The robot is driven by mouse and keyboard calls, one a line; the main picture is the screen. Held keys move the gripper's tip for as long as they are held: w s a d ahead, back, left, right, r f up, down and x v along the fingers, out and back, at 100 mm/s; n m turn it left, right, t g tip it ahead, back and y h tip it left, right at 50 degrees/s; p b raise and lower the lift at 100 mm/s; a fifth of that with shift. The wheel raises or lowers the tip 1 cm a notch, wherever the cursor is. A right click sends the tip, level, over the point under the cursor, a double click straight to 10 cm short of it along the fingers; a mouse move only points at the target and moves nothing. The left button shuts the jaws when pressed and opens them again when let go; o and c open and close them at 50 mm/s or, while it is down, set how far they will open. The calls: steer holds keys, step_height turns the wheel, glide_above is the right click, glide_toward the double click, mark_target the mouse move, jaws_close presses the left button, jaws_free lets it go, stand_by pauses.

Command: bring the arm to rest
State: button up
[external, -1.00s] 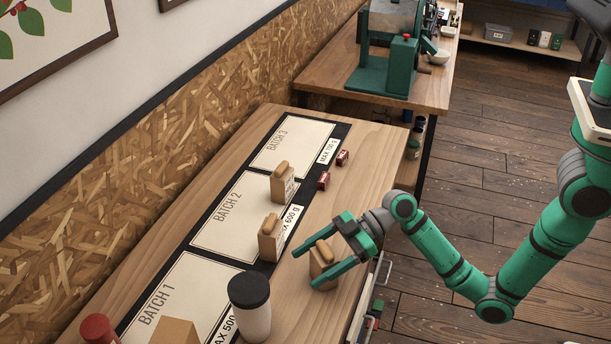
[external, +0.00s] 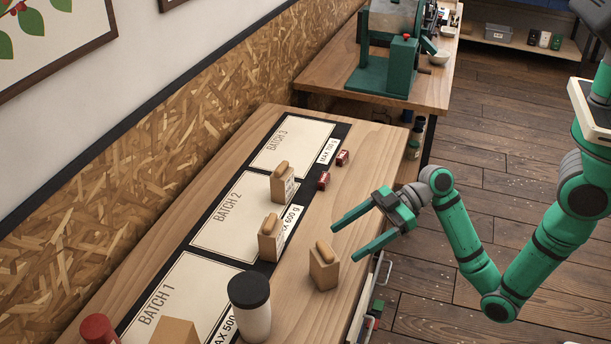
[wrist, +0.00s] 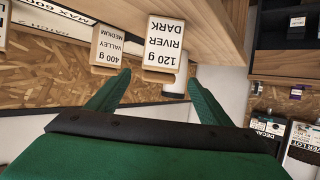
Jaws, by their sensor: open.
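My green gripper (external: 346,239) is open and empty, above the right edge of the wooden table. A tan bag with a rolled top (external: 323,268) stands on the bare wood just below and left of the fingers, apart from them. In the wrist view the open fingers (wrist: 155,85) point toward a block labelled "120 g River Dark" (wrist: 162,43) and one labelled "400 g Valley Medium" (wrist: 108,47). My arm reaches in from the right, bent low at the elbow.
Two more tan bags (external: 271,238) (external: 283,184) stand by the Batch 2 mat (external: 222,232). Two small red blocks lie near Batch 3 (external: 292,147). A black-lidded cup (external: 250,312) stands in front. A green machine (external: 384,78) is on the far table. Floor at right is clear.

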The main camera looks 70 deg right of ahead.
stand_by(0.3)
steer(key=d+f+m+t+h, duration=0.1)
steer(key=d+m+h, duration=0.1)
steer(key=d+m, duration=0.2)
steer(key=s+d+f+m+t+h, duration=0.1)
steer(key=d+m+t+h, duration=0.1)
steer(key=d+m, duration=0.2)
steer(key=s+d+f+m+t+h, duration=0.1)
steer(key=d+f+m, duration=0.1)
steer(key=d+m, duration=0.3)
steer(key=shift+d+t+h, duration=0.3)
steer(key=shift+d+h, duration=0.1)
steer(key=shift+d, duration=1.9)
steer(key=s+d+f+m+h, duration=0.7)
steer(key=s+d+m, duration=0.15)
steer(key=s, duration=0.25)
steer(key=s+a+n+t+y, duration=0.1)
steer(key=s+a+n+y, duration=0.2)
steer(key=s+a+n, duration=0.9)
steer(key=s+a, duration=0.5)
steer(key=a, duration=0.3)
steer(key=shift+a+f, duration=0.25)
steer(key=shift+f, duration=0.1)
